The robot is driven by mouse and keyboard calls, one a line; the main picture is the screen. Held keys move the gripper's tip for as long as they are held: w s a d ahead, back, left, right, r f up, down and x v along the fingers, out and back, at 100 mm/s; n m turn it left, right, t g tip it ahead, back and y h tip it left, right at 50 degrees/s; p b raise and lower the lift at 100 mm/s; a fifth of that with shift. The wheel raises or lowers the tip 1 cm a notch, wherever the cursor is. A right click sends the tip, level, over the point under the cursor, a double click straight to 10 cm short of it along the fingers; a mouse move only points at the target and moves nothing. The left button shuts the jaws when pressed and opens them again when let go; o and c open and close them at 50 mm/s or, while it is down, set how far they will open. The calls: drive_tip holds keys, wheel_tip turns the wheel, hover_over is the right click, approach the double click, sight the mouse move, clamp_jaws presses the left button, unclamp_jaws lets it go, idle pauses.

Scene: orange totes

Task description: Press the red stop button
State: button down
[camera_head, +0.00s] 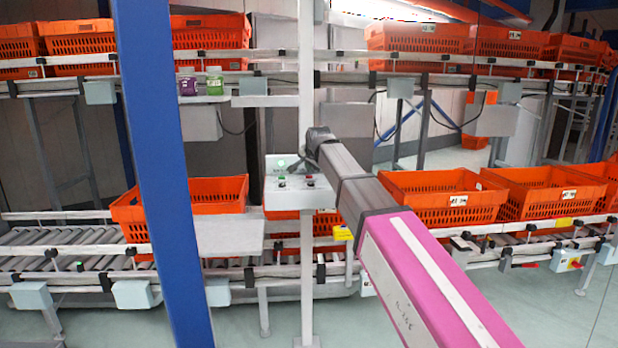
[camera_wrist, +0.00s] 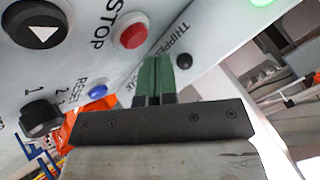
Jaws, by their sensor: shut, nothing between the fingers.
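The red stop button (camera_wrist: 130,32) is round with a white ring and sits on a pale panel beside the word STOP in the wrist view. My gripper (camera_wrist: 158,68) is shut and empty, its green fingers side by side. In that picture the fingertips lie just below and right of the red button. I cannot tell whether they touch the panel. In the head view, the control box (camera_head: 296,198) is on a white post, and my gripper (camera_head: 290,168) is at it, small and partly unclear.
The panel also has a white-arrow button (camera_wrist: 42,35), a blue reset button (camera_wrist: 97,92), a black selector knob (camera_wrist: 40,117) and a lit green lamp (camera_wrist: 262,2). Orange totes (camera_head: 443,200) stand on roller conveyors behind. A blue post (camera_head: 160,170) rises at left.

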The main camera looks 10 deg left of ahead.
sight(311, 176)
drive_tip(key=shift+f, duration=0.2)
drive_tip(key=shift+f, duration=0.2)
drive_tip(key=shift+f, duration=0.45)
idle(1.2)
drive_tip(key=shift+r, duration=0.85)
drive_tip(key=shift+r, duration=0.15)
drive_tip(key=shift+r, duration=2.35)
